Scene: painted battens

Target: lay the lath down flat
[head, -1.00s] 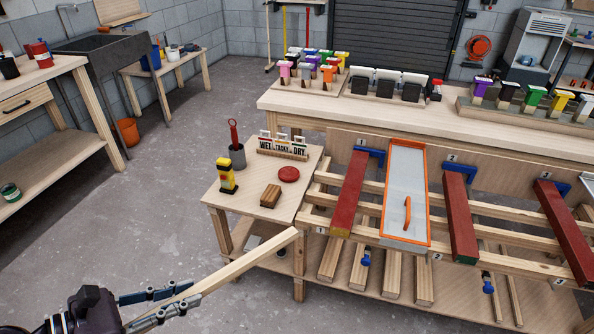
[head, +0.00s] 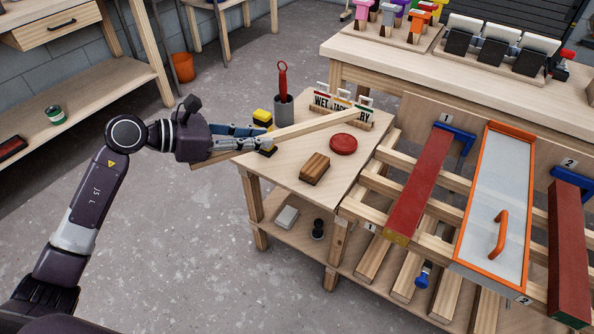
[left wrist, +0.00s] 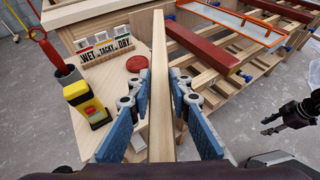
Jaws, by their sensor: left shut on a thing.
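The lath (head: 335,122) is a long pale bare wood strip. My left gripper (head: 268,143) is shut on it near its left end, with a short stub sticking out behind the fingers. The lath reaches over the small side table, its far end in front of the WET/TACKY/DRY sign. I cannot tell whether it touches anything there. In the left wrist view the lath (left wrist: 160,80) runs straight ahead between the two blue-grey fingers (left wrist: 158,112). My right gripper (left wrist: 272,122) shows at the right edge of that view, fingers apart and empty.
The side table (head: 290,172) holds a red disc (head: 343,144), a wooden block (head: 314,168), a grey pot with a red-handled tool (head: 284,105), a yellow-black device (head: 262,118) and the sign (head: 340,108). Right of it, a rack carries red battens (head: 420,185) and an orange-rimmed tray (head: 532,145).

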